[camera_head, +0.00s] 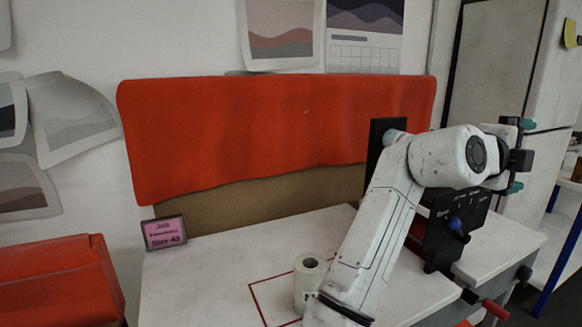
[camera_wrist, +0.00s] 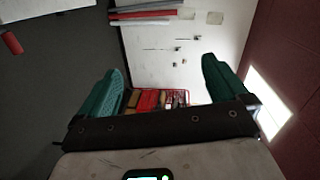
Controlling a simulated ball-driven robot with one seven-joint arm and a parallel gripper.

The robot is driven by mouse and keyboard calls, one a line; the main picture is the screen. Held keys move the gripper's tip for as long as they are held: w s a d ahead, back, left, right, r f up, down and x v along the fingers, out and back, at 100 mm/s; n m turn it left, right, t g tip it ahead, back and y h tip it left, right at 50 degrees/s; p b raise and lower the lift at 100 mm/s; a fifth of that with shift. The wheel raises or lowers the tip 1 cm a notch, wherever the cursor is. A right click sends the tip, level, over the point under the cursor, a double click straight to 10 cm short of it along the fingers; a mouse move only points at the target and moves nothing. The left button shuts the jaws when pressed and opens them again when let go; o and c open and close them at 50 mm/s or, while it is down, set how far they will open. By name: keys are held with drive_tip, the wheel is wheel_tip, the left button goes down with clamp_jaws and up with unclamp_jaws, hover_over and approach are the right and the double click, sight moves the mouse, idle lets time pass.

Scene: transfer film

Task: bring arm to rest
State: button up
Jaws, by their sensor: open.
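My white arm reaches up from the bottom of the head view and bends to the right over the worktable. My gripper (camera_head: 521,156) is at the right, above the table's right end, with its teal fingers apart. In the wrist view my gripper (camera_wrist: 162,72) is open, its two teal fingers spread wide with nothing between the tips. A white roll (camera_head: 308,283) stands upright on the table beside my arm, partly inside a red outline; my gripper is well away from it.
The white worktable (camera_head: 210,270) carries a pink sign (camera_head: 164,233) at its left corner. A black device with a blue knob (camera_head: 455,224) stands behind my arm. A red-handled tool (camera_head: 495,309) is at the right edge. A red crate (camera_wrist: 148,100) with items shows beyond my fingers.

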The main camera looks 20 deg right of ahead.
drive_tip(key=s+a+f+n+t+y, duration=0.1)
drive_tip(key=s+a+f+n+y, duration=0.15)
drive_tip(key=f+n, duration=0.7)
drive_tip(key=s+a+f+n+t+y+b, duration=0.1)
drive_tip(key=a+f+n+t+y, duration=0.3)
drive_tip(key=f, duration=1)
drive_tip(key=s+a+f+n+g+y, duration=0.1)
drive_tip(key=s+a+f+n+y, duration=0.1)
drive_tip(key=f+n, duration=0.8)
drive_tip(key=s+a+f+n+g+y, duration=0.5)
drive_tip(key=s+a+f+n+y, duration=0.2)
drive_tip(key=s+a+f, duration=1)
wheel_tip(320, 180, down, 3)
drive_tip(key=shift+s+f+n+b, duration=0.1)
drive_tip(key=shift+s+n+b, duration=0.2)
drive_tip(key=shift+s+n, duration=0.85)
drive_tip(key=shift+w+y, duration=0.15)
drive_tip(key=shift+y, duration=0.1)
drive_tip(key=shift+c, duration=0.3)
